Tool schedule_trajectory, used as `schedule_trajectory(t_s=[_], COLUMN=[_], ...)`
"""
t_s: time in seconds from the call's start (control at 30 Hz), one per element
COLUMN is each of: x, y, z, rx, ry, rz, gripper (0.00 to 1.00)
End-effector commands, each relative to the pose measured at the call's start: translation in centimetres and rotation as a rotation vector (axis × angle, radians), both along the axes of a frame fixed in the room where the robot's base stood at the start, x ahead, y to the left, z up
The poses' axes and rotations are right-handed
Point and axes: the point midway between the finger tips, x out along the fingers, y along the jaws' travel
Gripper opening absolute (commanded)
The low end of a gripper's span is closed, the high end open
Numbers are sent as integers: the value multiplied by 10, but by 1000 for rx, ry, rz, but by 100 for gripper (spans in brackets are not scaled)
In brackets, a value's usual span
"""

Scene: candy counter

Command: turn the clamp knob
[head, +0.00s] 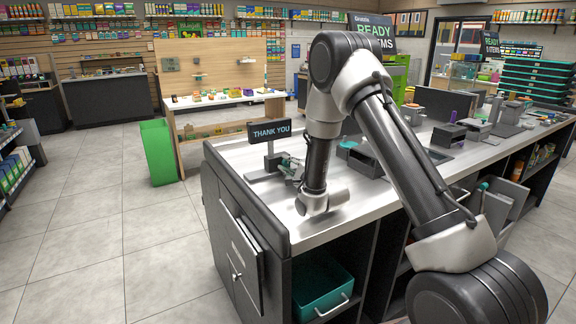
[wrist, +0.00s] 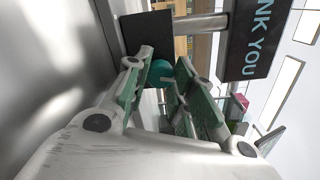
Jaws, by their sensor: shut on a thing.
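The clamp knob (wrist: 160,73) is a rounded teal piece in the wrist view, partly hidden behind the finger pads. It sits beside a dark block (wrist: 147,33) from which a grey post (wrist: 200,25) runs to the THANK YOU sign (wrist: 254,40). In the head view the sign (head: 269,132) stands on its post at the counter's near left end. My gripper (wrist: 165,63) is shut on the knob, its green-padded fingers on either side. In the head view my gripper (head: 291,167) is beside the post, low over the counter; the knob cannot be made out there.
Grey devices (head: 366,158) stand on the counter to the right of my arm. A teal bin (head: 322,288) sits on the shelf below.

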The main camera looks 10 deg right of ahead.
Motion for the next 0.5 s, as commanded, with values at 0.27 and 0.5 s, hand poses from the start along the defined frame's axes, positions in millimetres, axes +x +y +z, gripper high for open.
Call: schedule_trajectory(t_s=[0.27, 0.5], x=[0, -4], y=[0, -1], z=[-1, -1], rx=[-2, -3], ry=[0, 2], rz=[0, 0], gripper=[34, 34])
